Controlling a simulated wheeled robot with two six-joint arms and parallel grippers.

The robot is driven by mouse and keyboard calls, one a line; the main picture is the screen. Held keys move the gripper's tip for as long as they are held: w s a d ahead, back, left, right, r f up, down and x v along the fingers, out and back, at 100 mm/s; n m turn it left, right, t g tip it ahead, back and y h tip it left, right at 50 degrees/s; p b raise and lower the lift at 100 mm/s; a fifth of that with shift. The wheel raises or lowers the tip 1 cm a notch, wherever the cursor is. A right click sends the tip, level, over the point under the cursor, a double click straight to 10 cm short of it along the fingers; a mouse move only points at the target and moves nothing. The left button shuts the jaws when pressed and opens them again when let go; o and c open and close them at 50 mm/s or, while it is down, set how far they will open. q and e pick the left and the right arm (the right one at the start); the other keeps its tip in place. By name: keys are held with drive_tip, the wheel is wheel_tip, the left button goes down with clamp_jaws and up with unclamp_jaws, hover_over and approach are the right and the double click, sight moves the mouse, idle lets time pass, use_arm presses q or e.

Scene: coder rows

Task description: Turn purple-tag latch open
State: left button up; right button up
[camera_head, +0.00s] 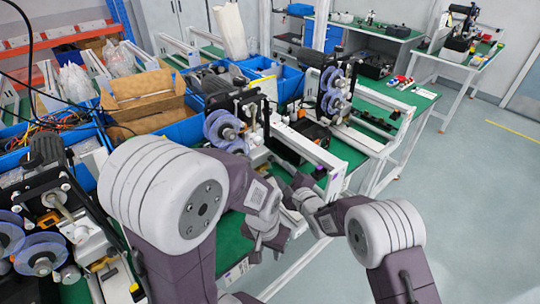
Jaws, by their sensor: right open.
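The latch itself is too small to make out. My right gripper (292,188) is open, just below and left of the purple patch, in front of the white rail end. I cannot tell whether it touches anything. My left gripper (268,243) is lower, over the front edge of the green bench. Its fingers are small and partly turned away, and I see nothing held in it.
Coder machines with blue reels (222,128) stand along the green bench, and another reel pair (335,92) stands farther back. Blue bins (185,130) and a cardboard box (142,92) crowd the left. Open grey floor (460,190) lies to the right.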

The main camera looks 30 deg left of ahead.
sight(273, 160)
drive_tip(key=x, duration=0.8)
drive_tip(key=shift+w+a+r, duration=0.1)
clamp_jaws()
